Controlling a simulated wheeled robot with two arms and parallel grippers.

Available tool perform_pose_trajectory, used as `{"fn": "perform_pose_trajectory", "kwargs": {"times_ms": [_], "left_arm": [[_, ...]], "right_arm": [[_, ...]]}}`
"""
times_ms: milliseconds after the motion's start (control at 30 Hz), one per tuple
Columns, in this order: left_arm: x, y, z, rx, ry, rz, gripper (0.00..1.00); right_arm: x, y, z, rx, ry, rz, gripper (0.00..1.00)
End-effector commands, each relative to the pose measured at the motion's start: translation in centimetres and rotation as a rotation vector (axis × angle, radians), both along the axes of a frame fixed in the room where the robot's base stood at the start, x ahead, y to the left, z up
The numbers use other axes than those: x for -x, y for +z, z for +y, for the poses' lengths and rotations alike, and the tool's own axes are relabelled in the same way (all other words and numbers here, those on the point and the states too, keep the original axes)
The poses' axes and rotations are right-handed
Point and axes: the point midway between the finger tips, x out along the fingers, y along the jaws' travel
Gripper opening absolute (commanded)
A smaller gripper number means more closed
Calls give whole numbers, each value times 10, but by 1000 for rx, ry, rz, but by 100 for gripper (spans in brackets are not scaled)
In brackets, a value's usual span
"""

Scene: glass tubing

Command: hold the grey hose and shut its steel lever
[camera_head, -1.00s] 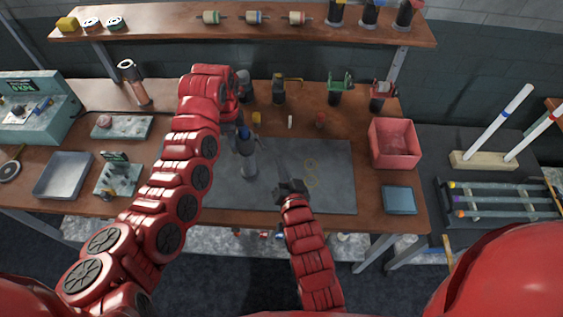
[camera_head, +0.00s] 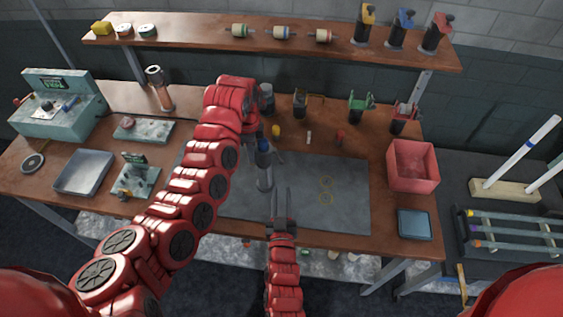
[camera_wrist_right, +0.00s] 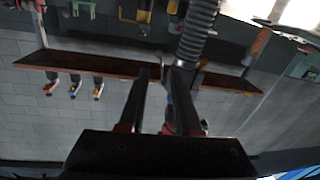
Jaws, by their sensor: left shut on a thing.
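The grey hose (camera_head: 264,180) stands roughly upright over the grey mat, with a blue part near its top. My left gripper (camera_head: 262,151) is shut on it from above. In the right wrist view the ribbed hose (camera_wrist_right: 197,35) passes just beyond the right-hand finger. My right gripper (camera_head: 281,190) is open and empty, just right of and nearer than the hose's lower end, its fingers pointing away from me. Its two spread fingers (camera_wrist_right: 158,90) also show in the wrist view.
A grey mat (camera_head: 340,192) lies on the wooden bench, clear to the right except for small yellow rings. A red bin (camera_head: 412,165) and blue tray (camera_head: 414,224) stand at right. Clamps and small parts line the back. A grey tray (camera_head: 84,172) stands left.

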Motion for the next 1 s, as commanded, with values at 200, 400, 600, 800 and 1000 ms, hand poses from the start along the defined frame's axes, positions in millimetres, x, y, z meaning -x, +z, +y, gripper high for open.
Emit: {"fn": "perform_pose_trajectory", "kwargs": {"times_ms": [200, 400, 600, 800, 1000], "left_arm": [[0, 0, 0, 0, 0, -1, 0], [0, 0, 0, 0, 0, -1, 0], [0, 0, 0, 0, 0, -1, 0], [0, 0, 0, 0, 0, -1, 0], [0, 0, 0, 0, 0, 0, 0]], "right_arm": [[-33, 2, -1, 6, -4, -8, 32], [-77, 1, -1, 6, -2, -4, 32], [-106, 1, -1, 5, -4, -3, 32], [-117, 0, 0, 5, -1, -1, 32], [-118, 0, 0, 5, -1, -2, 32]]}}
